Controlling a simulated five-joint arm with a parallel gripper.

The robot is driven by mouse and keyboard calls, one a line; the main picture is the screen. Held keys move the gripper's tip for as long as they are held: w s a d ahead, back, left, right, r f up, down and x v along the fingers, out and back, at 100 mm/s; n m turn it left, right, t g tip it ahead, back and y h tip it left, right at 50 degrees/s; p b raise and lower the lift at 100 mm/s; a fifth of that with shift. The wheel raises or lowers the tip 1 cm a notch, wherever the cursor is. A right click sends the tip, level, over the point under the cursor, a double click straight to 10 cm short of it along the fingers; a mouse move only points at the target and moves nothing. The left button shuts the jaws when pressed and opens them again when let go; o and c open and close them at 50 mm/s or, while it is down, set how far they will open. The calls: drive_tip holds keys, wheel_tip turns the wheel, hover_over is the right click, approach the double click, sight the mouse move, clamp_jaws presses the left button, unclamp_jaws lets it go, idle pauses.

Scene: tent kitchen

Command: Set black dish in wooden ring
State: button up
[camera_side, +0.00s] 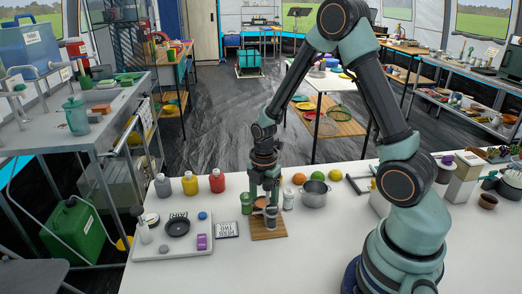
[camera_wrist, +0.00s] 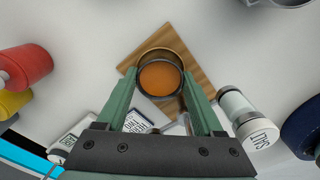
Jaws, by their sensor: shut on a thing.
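My gripper (camera_side: 264,206) points down over a wooden board (camera_side: 268,234) on the white table. In the wrist view its two green fingers are shut on a small round dish (camera_wrist: 160,78) with a dark rim and an orange-brown inside. The dish is over the board (camera_wrist: 203,83). A brownish band shows past its far rim; I cannot tell whether this is the wooden ring or the dish's own wall, nor whether the dish touches anything below. Another black dish (camera_side: 177,226) rests on the white tray (camera_side: 150,252) at left.
A salt shaker (camera_wrist: 256,130) stands close right of the gripper, with a metal pot (camera_side: 314,194) beyond it. A green-lidded jar (camera_side: 246,203) stands close left. Red (camera_side: 217,182) and yellow (camera_side: 190,184) bottles stand behind. A lettered card (camera_side: 227,230) lies left of the board.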

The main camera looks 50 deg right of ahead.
sight(264, 202)
drive_tip(key=shift+f, duration=0.15)
drive_tip(key=o, duration=0.7)
wheel_tip(264, 202, up, 11)
idle(0.9)
